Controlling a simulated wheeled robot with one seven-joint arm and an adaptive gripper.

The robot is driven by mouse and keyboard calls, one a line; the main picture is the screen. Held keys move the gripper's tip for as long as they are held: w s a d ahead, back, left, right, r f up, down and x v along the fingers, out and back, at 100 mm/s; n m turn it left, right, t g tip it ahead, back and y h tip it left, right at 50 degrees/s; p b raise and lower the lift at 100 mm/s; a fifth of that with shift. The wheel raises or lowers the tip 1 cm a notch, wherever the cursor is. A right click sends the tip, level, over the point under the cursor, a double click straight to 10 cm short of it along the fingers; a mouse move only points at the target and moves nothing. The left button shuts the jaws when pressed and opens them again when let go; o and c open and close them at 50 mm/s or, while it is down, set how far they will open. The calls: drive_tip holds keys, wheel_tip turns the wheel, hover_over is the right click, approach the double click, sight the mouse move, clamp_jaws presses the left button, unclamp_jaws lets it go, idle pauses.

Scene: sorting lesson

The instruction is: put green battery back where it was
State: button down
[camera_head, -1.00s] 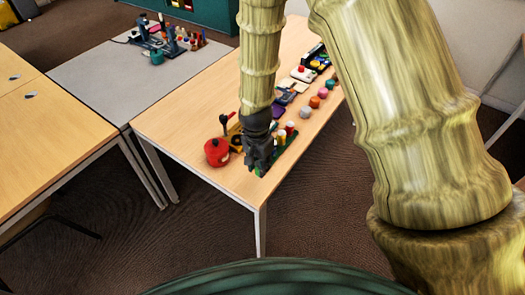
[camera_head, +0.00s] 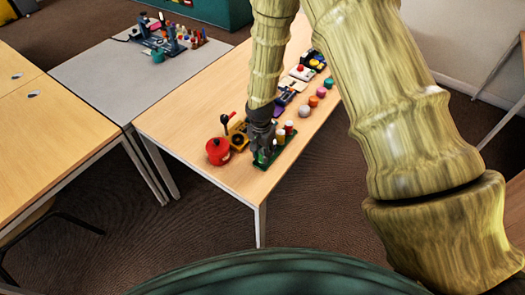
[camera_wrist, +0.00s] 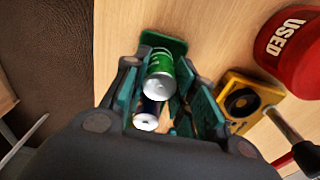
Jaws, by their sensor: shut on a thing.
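The green battery (camera_wrist: 160,70) is between the fingers of my gripper (camera_wrist: 163,82) in the wrist view, its metal end towards the camera. My gripper is shut on it. In the head view my gripper (camera_head: 262,146) points down at the near end of a green rack (camera_head: 288,152). The rack's edge also shows beyond the battery in the wrist view (camera_wrist: 174,44). A dark blue battery (camera_wrist: 147,113) with a pale end stands close by the green one. Whether the green battery is seated in the rack or just above it, I cannot tell.
A red pot marked USED (camera_wrist: 294,52) and a yellow device with a black dial (camera_wrist: 243,102) stand beside the gripper. Other batteries (camera_head: 281,137) stand farther along the rack. Coloured round objects (camera_head: 314,101) lie beyond. The table's near corner is bare.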

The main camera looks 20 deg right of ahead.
sight(261, 152)
drive_tip(key=shift+f, duration=0.2)
drive_tip(key=c, duration=1.1)
unclamp_jaws()
drive_tip(key=shift+c, duration=0.2)
wheel_tip(261, 152, up, 12)
drive_tip(key=b, duration=0.3)
drive_tip(key=shift+s+a, duration=0.2)
drive_tip(key=shift+a, duration=0.05)
drive_tip(key=shift+r, duration=0.1)
